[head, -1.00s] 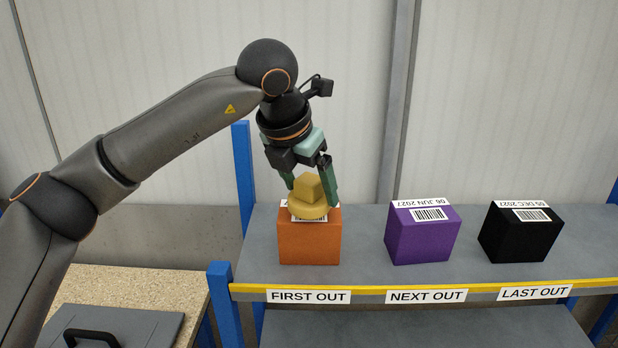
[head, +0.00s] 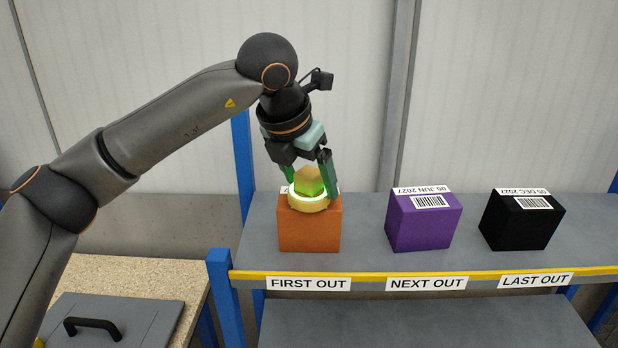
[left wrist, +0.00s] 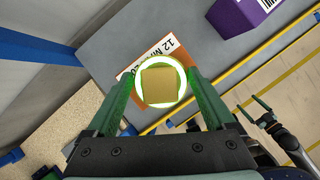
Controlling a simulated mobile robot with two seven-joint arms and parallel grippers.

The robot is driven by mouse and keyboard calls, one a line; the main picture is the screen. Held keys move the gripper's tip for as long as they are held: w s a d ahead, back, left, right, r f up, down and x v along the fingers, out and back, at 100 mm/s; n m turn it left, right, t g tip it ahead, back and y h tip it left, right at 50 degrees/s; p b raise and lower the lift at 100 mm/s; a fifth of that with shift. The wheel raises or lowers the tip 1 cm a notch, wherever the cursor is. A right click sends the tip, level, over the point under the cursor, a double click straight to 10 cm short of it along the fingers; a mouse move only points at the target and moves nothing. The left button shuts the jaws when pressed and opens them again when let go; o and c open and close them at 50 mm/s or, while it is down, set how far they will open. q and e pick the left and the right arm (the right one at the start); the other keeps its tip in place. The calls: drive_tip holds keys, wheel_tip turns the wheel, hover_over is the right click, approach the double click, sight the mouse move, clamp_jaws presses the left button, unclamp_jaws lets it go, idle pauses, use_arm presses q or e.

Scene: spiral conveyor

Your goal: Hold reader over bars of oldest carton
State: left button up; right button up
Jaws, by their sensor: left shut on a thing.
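My left gripper (head: 310,184) is shut on the yellow reader (head: 307,202), a round disc with a block-shaped grip. The reader is over the top of the orange carton (head: 310,235), above the FIRST OUT label, and a bright ring glows around it with green light on the grip and fingers. It hides the carton's bars; whether it touches the carton I cannot tell. The left wrist view shows the reader (left wrist: 159,86) between the fingers and a partly covered date starting "12 M". Part of what looks like my right gripper (left wrist: 262,112) shows at the right there.
A purple carton (head: 423,224) dated 06 JUN 2027 stands above NEXT OUT. A black carton (head: 521,225) dated in DEC 2027 stands above LAST OUT. The grey shelf (head: 363,240) has a yellow front edge and blue posts. A grey lid with a black handle (head: 93,326) lies lower left.

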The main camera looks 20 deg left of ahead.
use_arm(q)
drive_tip(key=shift+r, duration=0.1)
wheel_tip(320, 180, up, 5)
drive_tip(key=p, duration=0.3)
drive_tip(key=shift+r, duration=0.95)
drive_tip(key=o, duration=0.6)
drive_tip(key=c, duration=0.6)
